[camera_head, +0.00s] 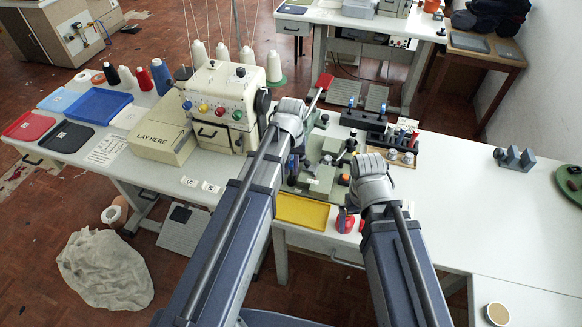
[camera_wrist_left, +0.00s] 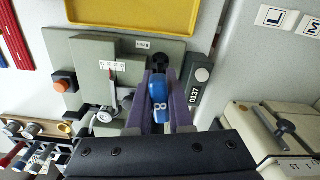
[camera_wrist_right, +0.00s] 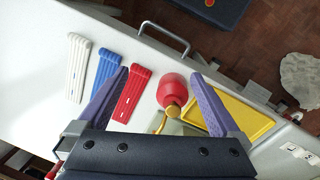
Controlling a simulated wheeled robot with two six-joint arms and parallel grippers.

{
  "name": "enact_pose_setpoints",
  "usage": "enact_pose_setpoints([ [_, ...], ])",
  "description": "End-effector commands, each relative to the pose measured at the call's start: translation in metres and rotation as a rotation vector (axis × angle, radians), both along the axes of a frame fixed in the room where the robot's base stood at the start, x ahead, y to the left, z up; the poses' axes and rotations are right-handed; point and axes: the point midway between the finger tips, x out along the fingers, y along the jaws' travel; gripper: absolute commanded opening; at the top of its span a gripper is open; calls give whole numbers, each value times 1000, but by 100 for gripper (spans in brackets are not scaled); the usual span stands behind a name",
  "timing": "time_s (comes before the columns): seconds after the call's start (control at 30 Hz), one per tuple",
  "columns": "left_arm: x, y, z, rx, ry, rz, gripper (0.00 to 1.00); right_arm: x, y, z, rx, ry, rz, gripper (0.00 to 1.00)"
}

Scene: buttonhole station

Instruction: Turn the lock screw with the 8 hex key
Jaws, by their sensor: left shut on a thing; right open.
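My left gripper (camera_wrist_left: 160,92) is shut on the blue 8 hex key (camera_wrist_left: 158,90), whose handle shows an "8" in the left wrist view. A dark round part (camera_wrist_left: 161,60) lies just beyond the handle, at the edge of the grey-green fixture (camera_wrist_left: 85,55). I cannot make out the lock screw or whether the key's tip is seated. In the head view the left gripper (camera_head: 295,158) is low beside the fixture (camera_head: 322,180). My right gripper (camera_wrist_right: 160,75) is open and empty, above the table's front edge, with a red bulb bottle (camera_wrist_right: 172,88) below its fingers.
A yellow tray (camera_head: 302,212) lies in front of the fixture. Red (camera_wrist_right: 135,95), blue (camera_wrist_right: 107,72) and white (camera_wrist_right: 78,68) slotted strips lie by the bottle. A black rack (camera_head: 365,122) stands behind the fixture, the buttonhole machine (camera_head: 222,105) to its left. The right tabletop is largely clear.

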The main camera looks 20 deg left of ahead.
Motion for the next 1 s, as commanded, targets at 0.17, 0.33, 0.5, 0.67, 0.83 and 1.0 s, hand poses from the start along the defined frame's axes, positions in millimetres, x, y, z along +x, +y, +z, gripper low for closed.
enact_pose_setpoints([
  [0.17,0,0,0,0,0,99,0,0,0,0,0,0,0,100],
  [0.33,0,0,0,0,0,102,0,0,0,0,0,0,0,100],
  [0.5,0,0,0,0,0,101,0,0,0,0,0,0,0,100],
  [0.67,0,0,0,0,0,169,0,0,0,0,0,0,0,100],
  [0.83,0,-1,0,0,0,347,0,0,0,0,0,0,0,100],
  [1.0,0,-1,0,0,0,417,0,0,0,0,0,0,0,100],
])
